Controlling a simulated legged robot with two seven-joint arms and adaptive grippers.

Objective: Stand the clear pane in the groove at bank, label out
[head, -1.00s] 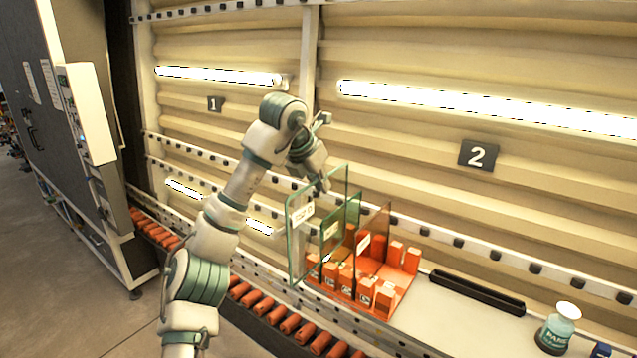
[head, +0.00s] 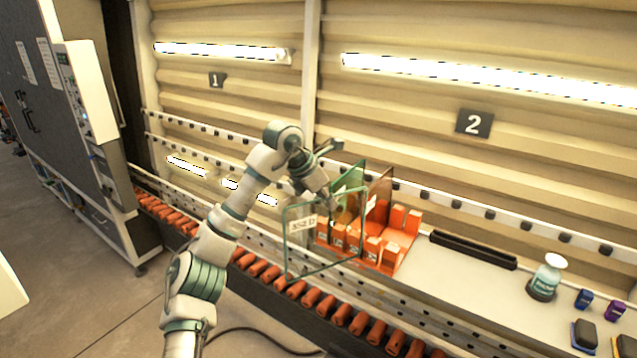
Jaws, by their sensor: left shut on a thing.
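The clear pane (head: 334,251) has a thin green edge and a white label (head: 303,224) facing me near its upper left. My left gripper (head: 333,203) is shut on its top edge and holds it upright in front of the orange rack (head: 397,265). A green-tinted pane (head: 352,183) and a brown pane (head: 384,187) stand in the rack behind it. A long black grooved bar (head: 472,250) lies on the pale ledge right of the rack; whether this is the groove named is unclear. My right gripper is out of view.
A roller conveyor (head: 318,307) runs along the front below the ledge. A bottle (head: 546,278) and small blue and purple items (head: 584,299) stand at the right. The ledge (head: 465,289) before the black bar is clear. A grey cabinet (head: 65,130) stands at the left.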

